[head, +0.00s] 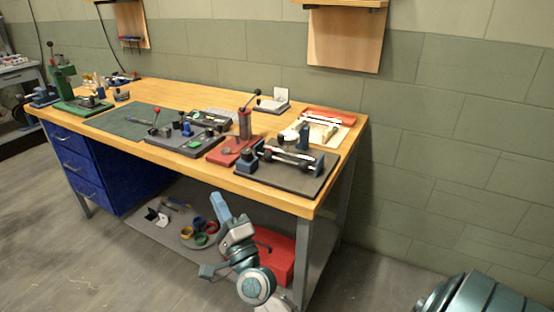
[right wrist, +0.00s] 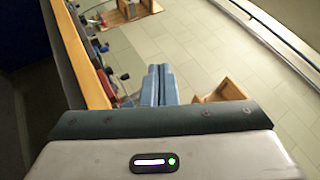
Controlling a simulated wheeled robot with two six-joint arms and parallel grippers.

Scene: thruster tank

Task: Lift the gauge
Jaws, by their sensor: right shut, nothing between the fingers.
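The wooden workbench (head: 185,95) carries several small fixtures, and I cannot tell which item is the gauge. A red stand with a lever (head: 243,125) is near the middle right of the bench. A dark plate with a horizontal cylinder on blue supports (head: 288,168) is at the right front. My right gripper (head: 218,204) is below the bench top's front edge, apart from everything on the bench. Its blue fingers (right wrist: 159,85) are together and empty in the right wrist view. My left gripper is not in view.
Blue drawers (head: 90,165) are under the bench's left side. A lower shelf holds coloured rings (head: 200,232) and a red box (head: 272,255), partly behind my right arm. A red tray (head: 328,117) is at the right back. The floor at left is clear.

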